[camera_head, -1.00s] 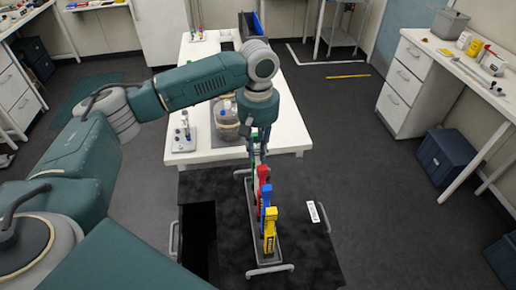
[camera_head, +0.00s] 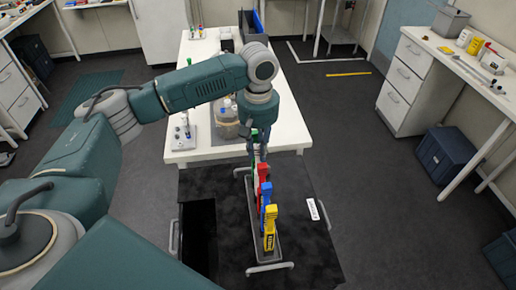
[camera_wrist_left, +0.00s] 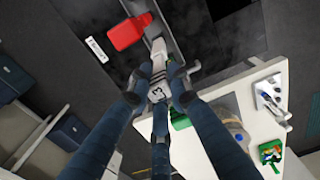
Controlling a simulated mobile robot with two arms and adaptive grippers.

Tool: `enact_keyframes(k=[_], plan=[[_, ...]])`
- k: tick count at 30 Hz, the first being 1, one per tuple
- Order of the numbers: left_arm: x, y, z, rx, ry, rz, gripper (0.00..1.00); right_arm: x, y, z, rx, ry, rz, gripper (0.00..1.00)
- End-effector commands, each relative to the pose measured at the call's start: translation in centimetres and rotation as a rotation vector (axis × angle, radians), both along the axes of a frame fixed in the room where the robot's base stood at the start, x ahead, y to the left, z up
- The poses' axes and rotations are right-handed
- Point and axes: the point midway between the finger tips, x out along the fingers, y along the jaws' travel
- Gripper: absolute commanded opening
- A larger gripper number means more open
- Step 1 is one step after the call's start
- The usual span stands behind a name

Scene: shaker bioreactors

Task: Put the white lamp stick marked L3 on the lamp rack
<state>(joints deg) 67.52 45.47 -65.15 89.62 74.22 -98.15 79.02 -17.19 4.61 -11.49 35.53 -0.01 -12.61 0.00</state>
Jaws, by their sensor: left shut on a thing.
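My left gripper (camera_wrist_left: 162,82) is shut on the white lamp stick (camera_wrist_left: 159,62), whose dark marking reads L3 in the left wrist view. In the head view the left gripper (camera_head: 260,150) is above the far end of the lamp rack (camera_head: 250,205), a narrow grey tray. The stick's lower end reaches toward the rack's end; I cannot tell whether it touches. A red stick (camera_head: 263,173), a blue one (camera_head: 265,191) and a yellow one (camera_head: 269,238) stand in a row in the rack. A green part (camera_wrist_left: 180,121) shows beside the fingers. My right gripper is out of view.
The rack stands on a black surface (camera_head: 300,250) with a white label (camera_head: 312,210) at its right. Beyond is a white table (camera_head: 285,130) with a jar (camera_head: 224,128) and small equipment. The black surface right of the rack is mostly clear.

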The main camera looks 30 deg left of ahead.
Motion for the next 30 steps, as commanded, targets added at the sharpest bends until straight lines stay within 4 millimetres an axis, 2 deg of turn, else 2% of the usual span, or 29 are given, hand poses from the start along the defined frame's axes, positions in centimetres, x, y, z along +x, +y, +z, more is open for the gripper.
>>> enact_keyframes(k=[27,28,30], plan=[[-0.02,-0.03,-0.74,-0.001,0.001,0.0,0.0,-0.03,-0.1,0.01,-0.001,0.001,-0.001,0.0],[-0.02,-0.02,-0.74,-0.001,0.001,0.0,0.22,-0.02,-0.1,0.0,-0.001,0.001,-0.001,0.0],[-0.02,-0.03,-0.73,-0.001,0.001,0.0,0.36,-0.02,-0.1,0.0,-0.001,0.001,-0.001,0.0]])
